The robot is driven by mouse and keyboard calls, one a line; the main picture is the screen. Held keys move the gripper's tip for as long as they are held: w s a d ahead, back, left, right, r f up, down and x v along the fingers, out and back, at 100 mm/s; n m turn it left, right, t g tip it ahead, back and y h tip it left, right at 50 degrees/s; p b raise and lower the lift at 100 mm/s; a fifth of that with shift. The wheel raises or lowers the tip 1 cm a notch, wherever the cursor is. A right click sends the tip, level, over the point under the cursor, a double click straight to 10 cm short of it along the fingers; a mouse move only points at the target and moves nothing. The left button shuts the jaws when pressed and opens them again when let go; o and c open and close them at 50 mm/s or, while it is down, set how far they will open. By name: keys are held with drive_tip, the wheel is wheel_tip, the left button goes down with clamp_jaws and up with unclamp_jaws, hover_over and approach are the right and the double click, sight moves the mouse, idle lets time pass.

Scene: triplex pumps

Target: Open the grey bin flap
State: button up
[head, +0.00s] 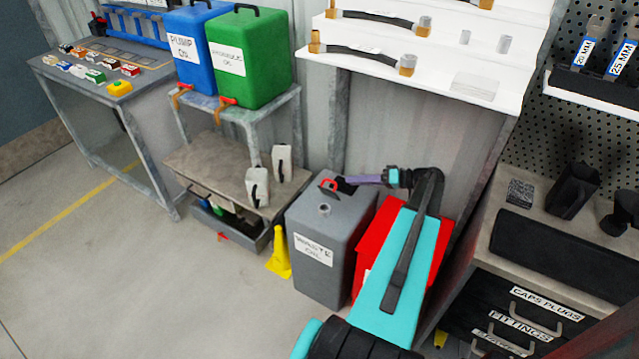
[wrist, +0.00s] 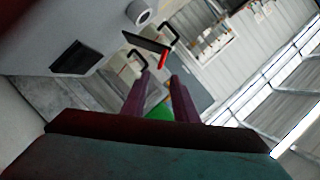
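The grey bin (head: 318,250), labelled WASTE OIL, stands on the floor below the shelf, with a round neck on its top. A red, handle-like piece (head: 328,185) shows at the back of its top. In the wrist view, a thin dark plate (wrist: 146,41) with a red piece (wrist: 135,58) seems to be the flap, seen nearly edge-on. A dark square (wrist: 72,57) lies beside it on the grey top; I cannot tell if it is an opening. My gripper (wrist: 162,75) has its purple fingers apart, tips close to the red piece, with nothing held between them. Contact is unclear.
A red bin (head: 375,235) stands right beside the grey one, partly behind my arm. White containers (head: 258,188) stand on a low bench at left. A yellow cone (head: 279,255) is on the floor. A shelf unit (head: 370,65) rises behind; drawers (head: 510,315) are at right.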

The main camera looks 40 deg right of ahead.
idle(0.3)
drive_tip(key=p+x, duration=0.3)
drive_tip(key=x, duration=1)
drive_tip(key=shift+w, duration=0.2)
clamp_jaws()
